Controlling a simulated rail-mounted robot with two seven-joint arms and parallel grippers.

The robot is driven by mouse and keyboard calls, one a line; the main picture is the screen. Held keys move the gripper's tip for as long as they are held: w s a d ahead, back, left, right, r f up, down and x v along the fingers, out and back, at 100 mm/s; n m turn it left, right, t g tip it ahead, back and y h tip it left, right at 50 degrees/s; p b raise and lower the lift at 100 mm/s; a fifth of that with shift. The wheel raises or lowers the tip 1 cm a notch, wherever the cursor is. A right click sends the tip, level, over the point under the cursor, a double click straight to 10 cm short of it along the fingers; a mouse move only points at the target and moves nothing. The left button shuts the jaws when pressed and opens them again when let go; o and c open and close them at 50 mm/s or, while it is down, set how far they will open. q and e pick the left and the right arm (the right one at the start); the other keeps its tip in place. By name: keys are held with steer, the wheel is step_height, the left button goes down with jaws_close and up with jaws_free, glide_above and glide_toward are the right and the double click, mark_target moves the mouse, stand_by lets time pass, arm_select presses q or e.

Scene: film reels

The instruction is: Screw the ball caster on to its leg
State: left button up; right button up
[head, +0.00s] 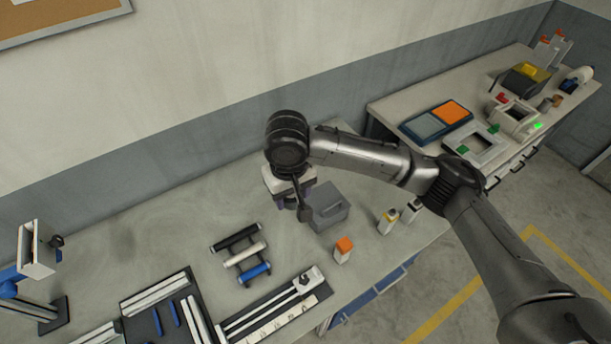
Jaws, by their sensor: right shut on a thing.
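My right gripper (297,204) points down over the bench beside a grey block (330,208), at the block's left. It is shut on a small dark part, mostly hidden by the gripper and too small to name. I cannot pick out the ball caster or its leg for certain, or tell whether the held part touches the block. My left gripper is not in view.
A rack with black, white and blue rollers (246,254) lies left of an orange-capped bottle (343,249). Two more small bottles (388,221) stand right. Trays with rails (270,316) fill the front. A second bench (390,101) stands behind my arm. The bench's back left is clear.

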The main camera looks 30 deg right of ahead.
steer(key=shift+n, duration=0.3)
steer(key=shift+s+d+r, duration=0.35)
steer(key=shift+s+r, duration=0.05)
steer(key=shift+r, duration=0.2)
steer(key=shift+s+d+r, duration=0.4)
steer(key=shift+r, duration=0.25)
steer(key=shift+s+d+r, duration=0.35)
steer(key=shift+s+r, duration=0.05)
steer(key=shift+r, duration=0.2)
steer(key=shift+d, duration=0.1)
